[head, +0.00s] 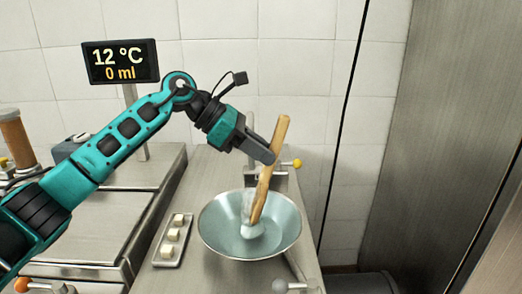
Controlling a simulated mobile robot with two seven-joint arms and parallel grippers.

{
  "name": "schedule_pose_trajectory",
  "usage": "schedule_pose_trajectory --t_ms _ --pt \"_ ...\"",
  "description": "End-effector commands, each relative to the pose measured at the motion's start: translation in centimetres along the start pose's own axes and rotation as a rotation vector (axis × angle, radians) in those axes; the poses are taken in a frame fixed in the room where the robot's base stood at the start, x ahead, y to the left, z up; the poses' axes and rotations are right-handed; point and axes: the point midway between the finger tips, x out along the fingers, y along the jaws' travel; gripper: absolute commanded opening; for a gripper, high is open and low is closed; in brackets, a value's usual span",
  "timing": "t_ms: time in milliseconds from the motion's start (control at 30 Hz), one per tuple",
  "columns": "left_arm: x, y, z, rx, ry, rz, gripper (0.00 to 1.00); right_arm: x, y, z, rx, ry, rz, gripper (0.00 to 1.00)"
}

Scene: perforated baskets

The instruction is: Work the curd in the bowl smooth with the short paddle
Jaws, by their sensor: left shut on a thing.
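My left gripper (262,152) is shut on the wooden handle of the short paddle (267,185). The paddle leans slightly, its top to the right, and its pale lower end is down inside the bowl. The bowl (288,236) is wide, metallic and pale blue-green inside, and stands on the steel counter. A whitish mass, which looks like the curd (251,229), is around the paddle's lower end; I cannot tell the two fully apart. My right gripper is not in view.
A small tray (164,260) with several pale cubes lies left of the bowl. A display (120,62) on a post reads 12 °C and 0 ml. A yellow-knobbed fitting (297,163) stands behind the bowl, and a grey knob (280,286) is in front. Steel panels rise at right.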

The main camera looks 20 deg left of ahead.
Motion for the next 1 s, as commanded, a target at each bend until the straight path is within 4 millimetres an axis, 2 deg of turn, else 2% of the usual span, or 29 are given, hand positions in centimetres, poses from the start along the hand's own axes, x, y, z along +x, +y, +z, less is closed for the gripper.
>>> schedule_pose_trajectory --t_ms 167,600,1000 --pt "0.1 0.0 -0.5 0.0 0.009 0.003 0.0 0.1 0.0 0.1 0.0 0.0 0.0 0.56" --pt "0.0 -1.6 -0.4 -0.004 0.011 -0.002 0.0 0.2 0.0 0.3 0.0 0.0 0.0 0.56" --pt "-0.2 -0.3 0.2 -0.002 0.007 0.0 0.0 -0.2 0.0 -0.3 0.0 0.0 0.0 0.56"
